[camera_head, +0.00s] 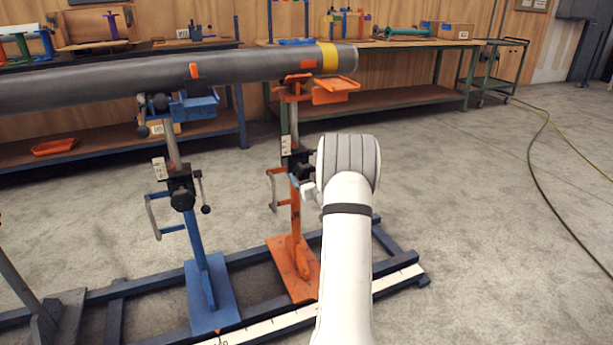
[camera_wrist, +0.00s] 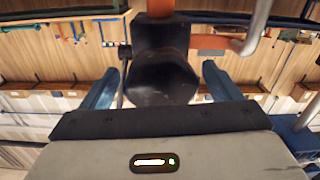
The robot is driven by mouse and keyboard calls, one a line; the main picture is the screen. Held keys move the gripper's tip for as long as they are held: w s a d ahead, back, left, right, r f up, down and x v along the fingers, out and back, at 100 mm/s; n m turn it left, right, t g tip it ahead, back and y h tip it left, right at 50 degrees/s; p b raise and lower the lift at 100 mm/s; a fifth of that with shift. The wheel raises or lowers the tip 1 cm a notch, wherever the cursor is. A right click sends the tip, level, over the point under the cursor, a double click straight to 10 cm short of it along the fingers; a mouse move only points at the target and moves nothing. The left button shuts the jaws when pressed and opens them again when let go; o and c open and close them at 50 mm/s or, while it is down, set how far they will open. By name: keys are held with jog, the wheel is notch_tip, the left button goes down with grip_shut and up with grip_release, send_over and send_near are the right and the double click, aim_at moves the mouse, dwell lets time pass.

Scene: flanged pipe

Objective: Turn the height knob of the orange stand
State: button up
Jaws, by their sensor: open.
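The orange stand (camera_head: 295,215) stands upright on the floor frame, with its orange top under the pipe's right end. In the wrist view, its black height knob (camera_wrist: 162,82) sits between the two blue fingers of my gripper (camera_wrist: 161,69). The fingers are apart, with visible gaps on both sides of the knob. A piece of the orange post (camera_wrist: 160,8) and an orange crank arm (camera_wrist: 215,43) show behind it. In the head view, my white wrist covers most of the gripper and the knob; the stand's black clamp block (camera_head: 297,160) shows just left of it.
The grey pipe (camera_head: 110,82) with a yellow band (camera_head: 328,57) lies across the stands. A blue stand (camera_head: 203,260) with its own black knob (camera_head: 182,199) is to the left. Workbenches (camera_head: 415,95) line the wall. Floor to the right is clear except for a cable (camera_head: 535,150).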

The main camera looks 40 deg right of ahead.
jog(key=shift+x, duration=0.95)
jog(key=shift+c, duration=0.2)
jog(key=c, duration=0.9)
jog(key=shift+d, duration=0.15)
jog(key=shift+c, duration=0.2)
